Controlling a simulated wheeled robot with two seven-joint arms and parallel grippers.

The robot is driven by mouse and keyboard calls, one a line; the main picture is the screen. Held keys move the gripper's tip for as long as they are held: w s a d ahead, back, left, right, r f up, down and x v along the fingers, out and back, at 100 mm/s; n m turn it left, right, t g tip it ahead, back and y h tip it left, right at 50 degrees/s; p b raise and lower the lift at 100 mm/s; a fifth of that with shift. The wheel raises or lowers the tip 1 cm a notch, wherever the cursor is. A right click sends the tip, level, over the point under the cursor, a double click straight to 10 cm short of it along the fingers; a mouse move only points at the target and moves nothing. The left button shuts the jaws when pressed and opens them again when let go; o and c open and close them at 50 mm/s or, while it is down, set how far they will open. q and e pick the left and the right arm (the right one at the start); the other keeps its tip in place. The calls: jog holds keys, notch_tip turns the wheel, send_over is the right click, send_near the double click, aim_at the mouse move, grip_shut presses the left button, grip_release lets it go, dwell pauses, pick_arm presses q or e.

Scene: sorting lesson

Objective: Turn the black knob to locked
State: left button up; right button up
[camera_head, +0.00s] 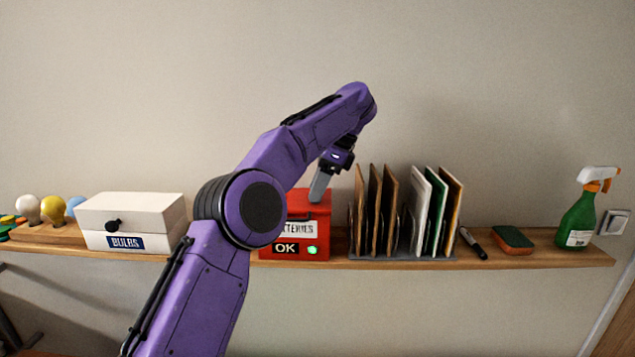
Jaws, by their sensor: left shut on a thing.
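A black knob (113,225) sits on the front of the white box (150,212) labelled BULBS, at the left of the shelf. I cannot read any locked mark by it. My left gripper (318,198) is well to the right of this knob, pointing down at the top of the red box (321,211) labelled BATTERIES. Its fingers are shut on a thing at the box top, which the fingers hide. The red box shows an OK sign (286,248) and a lit green light (312,250). My right gripper is out of view.
Light bulbs (54,209) stand at the far left of the wooden shelf (540,255). A rack of upright folders (376,210) stands close right of the red box. A marker (473,243), a sponge (513,240) and a green spray bottle (578,222) are further right.

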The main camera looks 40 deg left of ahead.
pick_arm(q)
jog(key=shift+f, duration=0.1)
dwell(0.3)
jog(key=o, duration=1.1)
jog(key=shift+c, duration=0.2)
